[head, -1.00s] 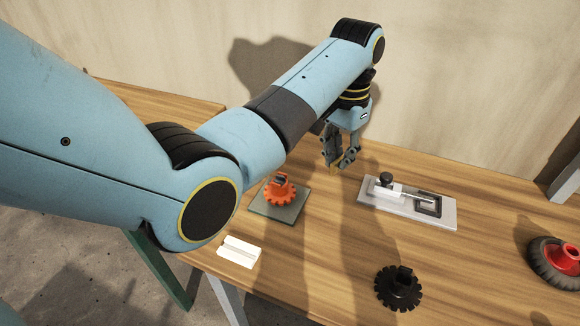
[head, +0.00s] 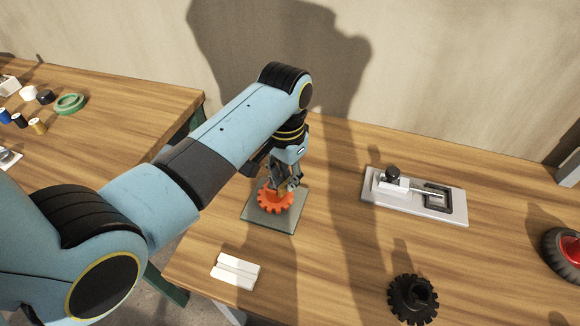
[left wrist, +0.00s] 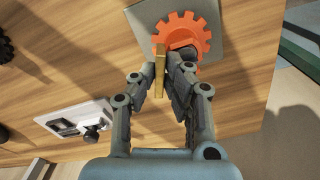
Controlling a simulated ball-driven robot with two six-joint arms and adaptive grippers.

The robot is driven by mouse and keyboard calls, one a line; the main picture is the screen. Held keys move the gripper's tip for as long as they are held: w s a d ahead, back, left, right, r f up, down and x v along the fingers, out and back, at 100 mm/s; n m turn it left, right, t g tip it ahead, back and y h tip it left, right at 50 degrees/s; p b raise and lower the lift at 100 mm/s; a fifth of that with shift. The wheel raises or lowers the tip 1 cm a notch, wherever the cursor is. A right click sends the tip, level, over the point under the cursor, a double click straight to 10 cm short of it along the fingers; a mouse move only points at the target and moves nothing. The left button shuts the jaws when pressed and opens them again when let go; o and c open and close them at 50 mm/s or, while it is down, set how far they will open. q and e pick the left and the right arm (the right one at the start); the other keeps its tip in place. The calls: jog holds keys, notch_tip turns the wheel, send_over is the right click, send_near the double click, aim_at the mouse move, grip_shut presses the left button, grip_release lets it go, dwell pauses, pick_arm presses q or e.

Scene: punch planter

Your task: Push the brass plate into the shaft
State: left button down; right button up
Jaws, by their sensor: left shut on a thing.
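My left gripper (head: 287,183) is shut on the brass plate, a thin upright golden strip between its fingertips in the left wrist view (left wrist: 159,70). In the head view the plate is mostly hidden by the fingers. The orange gear (head: 268,204) lies on a grey square base (head: 283,222); in the left wrist view the gear (left wrist: 184,20) is just beyond the fingertips. My right gripper is not in view.
A white grooved block (head: 235,271) lies near the table's front edge. A grey plate with a clamp-like fixture (head: 452,210) lies to the right, a black gear (head: 413,300) in front and a red-hubbed wheel (head: 562,255) far right. Wood between them is clear.

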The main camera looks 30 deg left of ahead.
aim_at(286, 181)
pick_arm(q)
jog(key=shift+w+a+f, duration=0.15)
jog(key=shift+w+f, duration=0.05)
jog(key=shift+w, duration=0.1)
jog(key=c, duration=1.7)
grip_release()
jog(key=shift+s+r, duration=0.15)
jog(key=shift+s, duration=0.2)
jog(key=shift+o, duration=1.3)
jog(key=shift+s+r, duration=0.1)
jog(key=shift+s, duration=0.1)
jog(key=shift+o, duration=0.2)
jog(key=shift+w, duration=0.35)
notch_tip(286, 181, up, 12)
jog(key=b, duration=0.1)
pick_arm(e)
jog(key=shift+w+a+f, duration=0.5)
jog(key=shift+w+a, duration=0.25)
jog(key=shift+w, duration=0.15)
